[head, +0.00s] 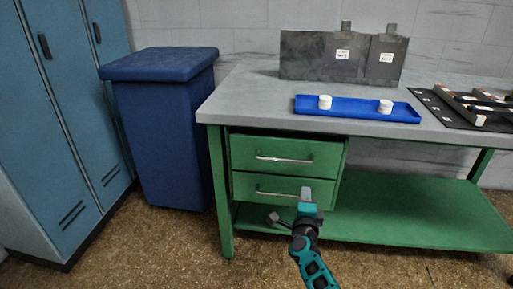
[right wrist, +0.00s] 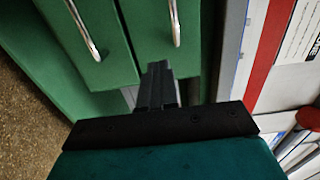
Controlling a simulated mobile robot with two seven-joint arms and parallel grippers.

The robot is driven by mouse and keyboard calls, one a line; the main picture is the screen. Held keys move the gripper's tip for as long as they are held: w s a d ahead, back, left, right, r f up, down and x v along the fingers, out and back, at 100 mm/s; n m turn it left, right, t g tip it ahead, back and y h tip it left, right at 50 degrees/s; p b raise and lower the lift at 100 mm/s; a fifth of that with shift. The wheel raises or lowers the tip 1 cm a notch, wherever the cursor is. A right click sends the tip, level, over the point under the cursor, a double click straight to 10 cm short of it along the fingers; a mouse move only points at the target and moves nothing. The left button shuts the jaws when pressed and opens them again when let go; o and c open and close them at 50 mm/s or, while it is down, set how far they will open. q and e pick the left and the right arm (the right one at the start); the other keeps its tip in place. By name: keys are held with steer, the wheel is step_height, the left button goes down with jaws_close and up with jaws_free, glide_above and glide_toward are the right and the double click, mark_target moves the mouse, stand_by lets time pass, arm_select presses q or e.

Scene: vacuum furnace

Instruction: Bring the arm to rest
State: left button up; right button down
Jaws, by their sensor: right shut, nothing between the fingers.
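My right gripper (head: 306,194) is in front of the green drawers of the workbench in the head view, in the lower middle of the picture. Its arm comes up from the bottom edge. The fingers also show in the right wrist view (right wrist: 157,84); they are together with nothing between them. They point toward the green drawer fronts (right wrist: 75,45). I cannot tell the exact gap between fingertips and drawers. My left gripper is in neither view.
A green workbench with a grey top (head: 250,98) carries a blue tray (head: 355,113) with white round pieces, dark panels (head: 320,55) and a black mat (head: 440,110). A blue bin (head: 165,130) and blue lockers (head: 65,120) stand left. The floor (head: 150,240) at lower left is clear.

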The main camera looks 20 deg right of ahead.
arm_select(q)
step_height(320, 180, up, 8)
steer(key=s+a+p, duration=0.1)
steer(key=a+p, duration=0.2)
steer(key=p, duration=0.9)
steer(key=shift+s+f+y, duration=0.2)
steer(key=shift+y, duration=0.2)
arm_select(e)
steer(key=s+a+r+n+g+y, duration=0.2)
steer(key=s+a+n+y, duration=0.3)
steer(key=s+a+n, duration=0.4)
steer(key=s+a+r+n+g+y, duration=0.1)
steer(key=s+a+n+g+y, duration=0.1)
steer(key=s+a+n+y, duration=0.4)
steer(key=s+a+n, duration=0.4)
steer(key=s+n, duration=0.6)
steer(key=n, duration=0.1)
steer(key=shift+r+n+g, duration=0.3)
steer(key=shift+r+n, duration=0.05)
steer(key=shift+n, duration=0.05)
steer(key=shift+s, duration=0.1)
